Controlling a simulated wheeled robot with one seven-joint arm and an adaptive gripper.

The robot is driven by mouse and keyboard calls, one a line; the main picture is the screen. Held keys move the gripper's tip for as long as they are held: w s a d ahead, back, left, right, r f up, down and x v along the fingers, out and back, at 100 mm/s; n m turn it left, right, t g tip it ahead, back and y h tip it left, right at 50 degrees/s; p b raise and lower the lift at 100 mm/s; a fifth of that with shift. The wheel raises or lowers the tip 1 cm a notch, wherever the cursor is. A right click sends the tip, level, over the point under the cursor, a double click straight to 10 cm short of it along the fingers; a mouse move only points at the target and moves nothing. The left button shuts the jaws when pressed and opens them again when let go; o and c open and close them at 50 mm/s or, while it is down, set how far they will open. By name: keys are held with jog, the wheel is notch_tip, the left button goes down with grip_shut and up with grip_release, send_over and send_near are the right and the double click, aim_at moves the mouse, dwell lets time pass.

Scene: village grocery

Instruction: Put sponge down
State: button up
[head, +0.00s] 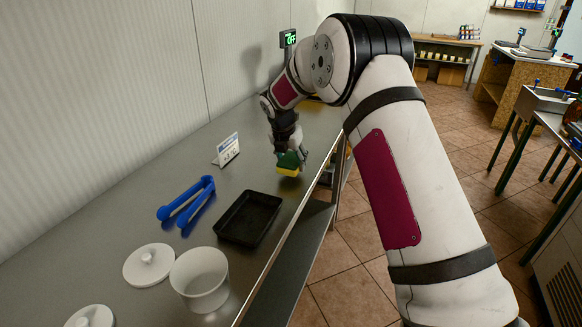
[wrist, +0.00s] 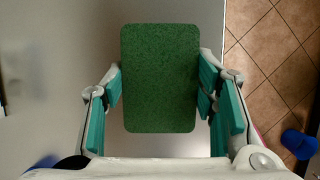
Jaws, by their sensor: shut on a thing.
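The sponge (head: 288,170) is yellow with a green side. In the head view it is at my gripper (head: 290,155), over the steel counter near its right edge. In the wrist view the sponge's green face (wrist: 160,78) points up at the camera between the teal finger pads of my gripper (wrist: 160,95). My gripper is shut on the sponge. The sponge's underside is hidden, and I cannot tell whether it touches the counter.
On the counter (head: 262,175) are blue tongs (head: 187,199), a black tray (head: 249,217), a white pot (head: 201,281), a white lid (head: 148,264) and a price sign (head: 227,149). The counter's right edge drops to a tiled floor (head: 345,262). Bare steel lies left of the sponge.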

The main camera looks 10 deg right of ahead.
jog(key=shift+f, duration=1.3)
jog(key=shift+s+f, duration=0.1)
jog(key=shift+f, duration=0.2)
jog(key=shift+f, duration=0.15)
jog(key=o, duration=1)
jog(key=shift+f, duration=0.2)
